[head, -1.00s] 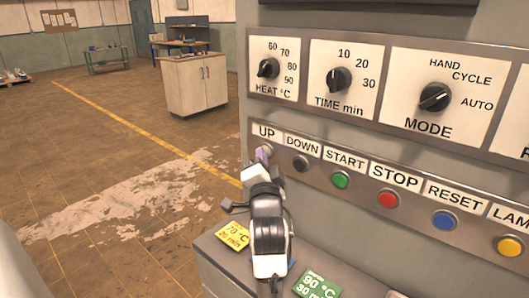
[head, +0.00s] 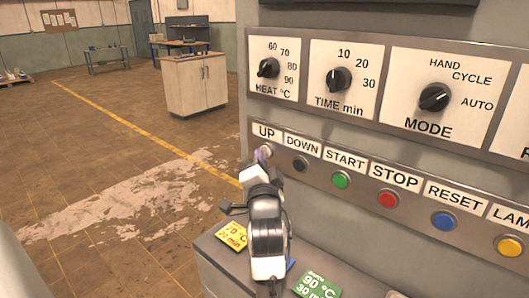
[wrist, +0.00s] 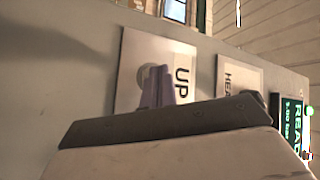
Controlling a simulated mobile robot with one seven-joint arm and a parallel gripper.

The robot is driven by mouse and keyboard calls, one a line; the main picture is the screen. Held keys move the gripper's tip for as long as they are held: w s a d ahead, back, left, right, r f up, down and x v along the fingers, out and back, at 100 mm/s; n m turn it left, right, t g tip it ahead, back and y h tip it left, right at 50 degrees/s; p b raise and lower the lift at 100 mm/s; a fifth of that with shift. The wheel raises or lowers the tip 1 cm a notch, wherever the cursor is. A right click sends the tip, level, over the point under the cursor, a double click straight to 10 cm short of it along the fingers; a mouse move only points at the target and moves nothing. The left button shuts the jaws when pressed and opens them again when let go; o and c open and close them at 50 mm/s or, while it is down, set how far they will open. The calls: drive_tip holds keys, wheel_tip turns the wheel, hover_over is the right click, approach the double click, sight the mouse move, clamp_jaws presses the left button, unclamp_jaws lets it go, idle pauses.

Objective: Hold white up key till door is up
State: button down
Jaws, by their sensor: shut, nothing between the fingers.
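The white UP key (wrist: 146,73) shows in the wrist view as a pale round button on the UP plate, partly hidden behind my fingers. In the head view the UP label (head: 267,132) is at the left end of the key row, and the key below it is mostly covered. My gripper (head: 262,154) is shut and empty, its purple fingertips at the key. The fingers also show in the wrist view (wrist: 158,88), overlapping the key's lower right part. I cannot tell whether they press it. The door is not clearly visible in either view.
The DOWN key (head: 300,164) is black and close to the right of my gripper. The green START key (head: 340,180) and red STOP key (head: 388,199) follow. A yellow card (head: 232,236) and a green card (head: 316,285) lie on the ledge below. Open floor is at left.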

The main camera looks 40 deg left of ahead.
drive_tip(key=shift+s, duration=0.6)
drive_tip(key=shift+s+a, duration=0.15)
drive_tip(key=shift+s, duration=1.1)
drive_tip(key=shift+s+a, duration=0.1)
drive_tip(key=shift+s, duration=1.15)
